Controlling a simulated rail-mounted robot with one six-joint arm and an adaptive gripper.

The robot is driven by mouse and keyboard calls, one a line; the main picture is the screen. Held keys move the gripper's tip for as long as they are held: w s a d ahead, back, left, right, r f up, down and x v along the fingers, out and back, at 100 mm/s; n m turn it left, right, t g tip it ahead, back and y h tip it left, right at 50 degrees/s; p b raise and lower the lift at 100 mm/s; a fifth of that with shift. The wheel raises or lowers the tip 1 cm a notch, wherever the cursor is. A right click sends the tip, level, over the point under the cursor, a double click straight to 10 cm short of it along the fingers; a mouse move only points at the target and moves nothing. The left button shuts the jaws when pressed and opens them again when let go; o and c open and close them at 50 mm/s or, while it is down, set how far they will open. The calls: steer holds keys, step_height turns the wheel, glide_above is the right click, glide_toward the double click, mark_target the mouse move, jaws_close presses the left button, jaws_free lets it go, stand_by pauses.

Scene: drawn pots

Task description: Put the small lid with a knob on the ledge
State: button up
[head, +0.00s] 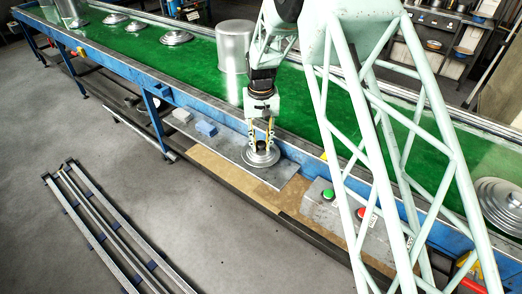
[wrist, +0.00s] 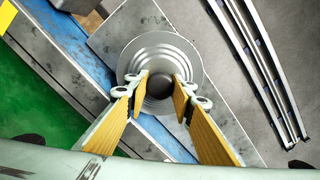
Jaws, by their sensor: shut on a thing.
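The small round metal lid (head: 262,158) has stepped rings and a dark knob. My gripper (head: 261,145) is shut on the knob, its yellow-padded fingers on either side. In the wrist view the lid (wrist: 160,42) lies between and beyond the fingertips (wrist: 159,86), and the knob (wrist: 160,85) shows between them. The ledge (head: 229,148) is a grey metal plate along the near side of the conveyor. The lid is over the ledge's right part, roughly level; I cannot tell whether it touches. The ledge (wrist: 112,36) also shows beneath the lid in the wrist view.
A blue block (head: 206,129) and a pale block (head: 182,115) sit on the ledge's left part. A box with green and red buttons (head: 322,207) stands to the right. The green belt (head: 190,62) carries a tall pot (head: 235,47), several lids, and a large lid (head: 499,204).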

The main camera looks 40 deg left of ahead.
mark_target(261, 149)
steer(key=shift+f, duration=1.75)
steer(key=shift+f, duration=0.15)
steer(key=o, duration=0.9)
steer(key=shift+r, duration=6.15)
